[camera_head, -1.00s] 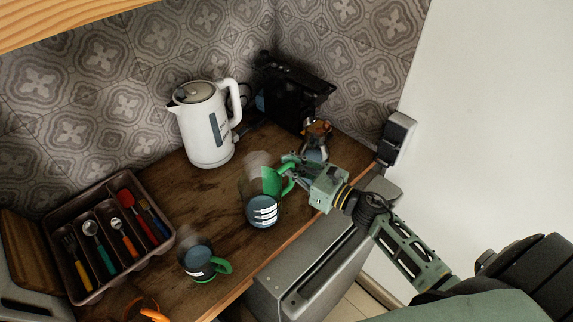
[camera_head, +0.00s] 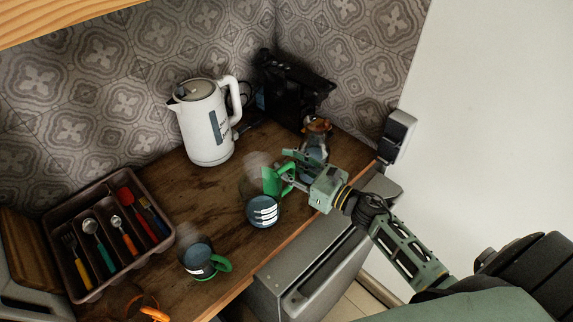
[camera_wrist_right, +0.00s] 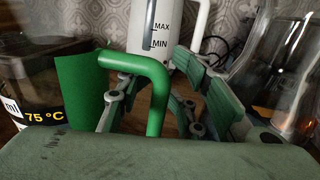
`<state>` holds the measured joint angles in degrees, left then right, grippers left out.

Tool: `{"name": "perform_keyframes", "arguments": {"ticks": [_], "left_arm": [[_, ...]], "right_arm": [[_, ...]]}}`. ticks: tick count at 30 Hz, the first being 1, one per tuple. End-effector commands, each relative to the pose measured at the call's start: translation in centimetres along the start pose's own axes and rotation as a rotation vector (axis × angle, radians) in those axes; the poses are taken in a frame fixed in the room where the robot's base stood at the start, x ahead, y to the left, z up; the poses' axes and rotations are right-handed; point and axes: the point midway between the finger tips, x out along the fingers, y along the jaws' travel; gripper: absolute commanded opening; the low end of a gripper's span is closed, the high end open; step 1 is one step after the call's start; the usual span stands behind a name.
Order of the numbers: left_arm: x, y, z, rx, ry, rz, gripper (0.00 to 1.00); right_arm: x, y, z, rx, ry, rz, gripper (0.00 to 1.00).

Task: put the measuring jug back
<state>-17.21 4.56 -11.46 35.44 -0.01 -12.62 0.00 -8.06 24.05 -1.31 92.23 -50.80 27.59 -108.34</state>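A clear measuring jug with a dark, white-marked lower part (camera_head: 262,211) and a green handle stands on the wooden counter, left of my right gripper. Its green handle (camera_wrist_right: 155,95) shows large in the right wrist view, with a "75 °C" label to its left. My right gripper (camera_head: 287,168) is at this handle, and its fingers look spread, with the handle between them. Whether a finger touches it I cannot tell. A second, similar jug (camera_head: 198,262) with a green handle stands nearer the front edge. My left gripper is not in view.
A white kettle (camera_head: 207,130) stands behind the jug. A cutlery tray (camera_head: 84,207) is at left; an orange-handled item (camera_head: 153,313) is at the front. Bare counter lies between tray and jug.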

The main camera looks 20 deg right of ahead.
Motion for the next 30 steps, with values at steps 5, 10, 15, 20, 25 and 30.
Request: {"name": "perform_keyframes", "arguments": {"ticks": [5, 10, 15, 20, 25, 30], "left_arm": [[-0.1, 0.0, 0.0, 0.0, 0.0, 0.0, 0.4], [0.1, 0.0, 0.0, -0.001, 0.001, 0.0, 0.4], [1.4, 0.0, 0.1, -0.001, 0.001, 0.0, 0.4], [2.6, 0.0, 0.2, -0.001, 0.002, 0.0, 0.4], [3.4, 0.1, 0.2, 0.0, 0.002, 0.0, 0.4], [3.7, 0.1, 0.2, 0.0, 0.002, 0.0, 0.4]], "right_arm": [[0.0, 0.0, 0.1, 0.0, 0.0, 0.0, 0.29], [-1.0, 0.0, 0.0, -0.001, 0.002, -0.001, 0.29], [-4.4, 0.0, -0.3, 0.001, 0.003, -0.001, 0.29], [-7.7, 0.0, -0.2, 0.0, 0.004, -0.001, 0.29], [-10.4, 0.0, -0.1, 0.002, 0.002, -0.001, 0.29], [-11.7, 0.0, 0.2, 0.0, 0.0, 0.0, 0.29]]}}
